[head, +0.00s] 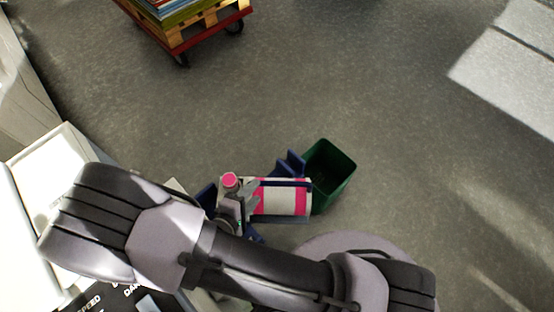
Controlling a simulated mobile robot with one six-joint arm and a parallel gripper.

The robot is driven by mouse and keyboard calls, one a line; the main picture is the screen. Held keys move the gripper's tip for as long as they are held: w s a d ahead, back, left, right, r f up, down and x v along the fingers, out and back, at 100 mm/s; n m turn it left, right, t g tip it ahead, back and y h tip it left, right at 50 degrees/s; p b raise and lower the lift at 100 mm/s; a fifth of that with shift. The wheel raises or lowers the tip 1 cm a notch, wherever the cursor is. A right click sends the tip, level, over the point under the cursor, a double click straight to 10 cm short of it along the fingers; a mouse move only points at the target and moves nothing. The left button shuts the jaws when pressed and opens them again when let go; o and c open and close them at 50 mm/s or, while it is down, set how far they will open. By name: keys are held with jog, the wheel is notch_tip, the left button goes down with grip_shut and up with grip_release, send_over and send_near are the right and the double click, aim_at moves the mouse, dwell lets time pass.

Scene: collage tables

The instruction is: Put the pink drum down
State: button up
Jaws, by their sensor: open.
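What the pink piece rests on is hidden by my gripper and arm. Right beside it is a white box-like thing with pink bands (270,199), partly covered by a dark blue bar.
A dark green open bin (328,174) stands right of the banded thing. Blue parts (290,163) are beside it. A red cart (205,35) with a loaded pallet is at the top. The grey floor (400,150) is clear.

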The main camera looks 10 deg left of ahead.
aim_at(262, 185)
jog(key=b+x, duration=0.1)
jog(key=x, duration=0.1)
jog(key=b+x, duration=0.1)
jog(key=x, duration=0.1)
jog(key=f+b+x, duration=0.1)
jog(key=x, duration=0.2)
jog(key=shift+s+a, duration=0.15)
jog(key=shift+s, duration=0.15)
jog(key=shift+w, duration=0.2)
grip_shut()
